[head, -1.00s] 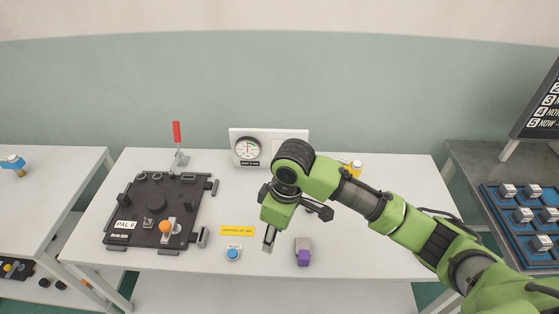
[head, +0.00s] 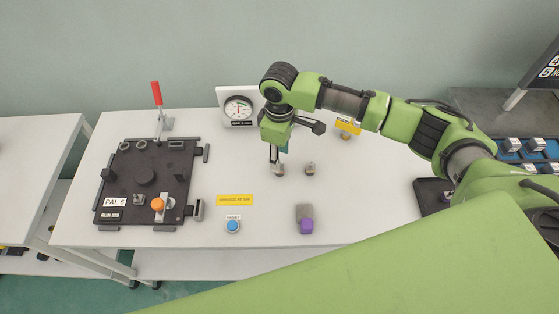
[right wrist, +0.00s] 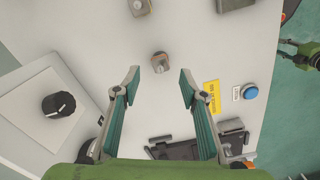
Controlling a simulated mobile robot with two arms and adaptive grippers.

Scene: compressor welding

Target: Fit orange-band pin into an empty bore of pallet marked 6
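The pallet marked PAL 6 (head: 150,205) is a dark plate on the left of the white table. Ring-like bores (head: 141,145) show along its far edge; I cannot tell which are empty. Two small grey-brown pins stand mid-table: one (head: 279,171) under my right gripper (head: 277,160), another (head: 309,168) to its right. No orange band is clear on either. In the right wrist view my right gripper (right wrist: 160,82) is open and empty, with a pin (right wrist: 160,62) just beyond the gap between its fingertips. Another pin (right wrist: 140,6) is farther off.
A gauge (head: 238,108) stands at the back, with a red-handled clamp (head: 157,100) to its left. An orange knob (head: 157,204) is on the pallet.

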